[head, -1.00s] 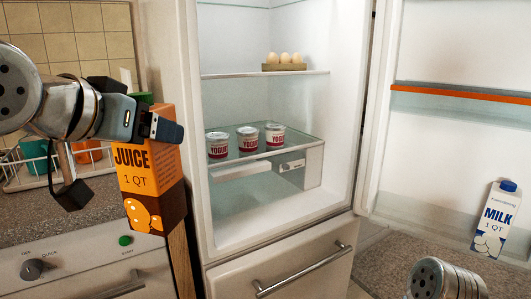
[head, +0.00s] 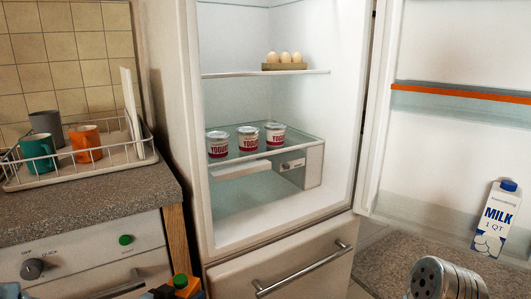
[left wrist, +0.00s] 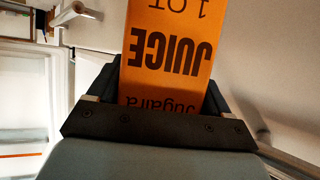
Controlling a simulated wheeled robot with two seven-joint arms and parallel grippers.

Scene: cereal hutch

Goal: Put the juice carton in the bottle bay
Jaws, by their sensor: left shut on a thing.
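The orange juice carton (left wrist: 168,45) is held between the two fingers of my left gripper (left wrist: 163,85), which is shut on it; its lettering is upside down in the left wrist view. In the head view only the carton's top with a green cap (head: 180,281) and a bit of my left gripper (head: 160,293) show at the bottom edge. The open fridge door (head: 445,145) is at the right, with an orange-edged shelf (head: 460,93) and a clear lower bin. I cannot tell which is the bottle bay. My right gripper is out of view.
A milk carton (head: 495,219) stands low at the door. Yogurt cups (head: 248,138) sit on the fridge's glass shelf, eggs (head: 283,59) above. A dish rack (head: 75,170) with mugs stands on the left counter (head: 90,207). The fridge drawer (head: 285,265) is closed.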

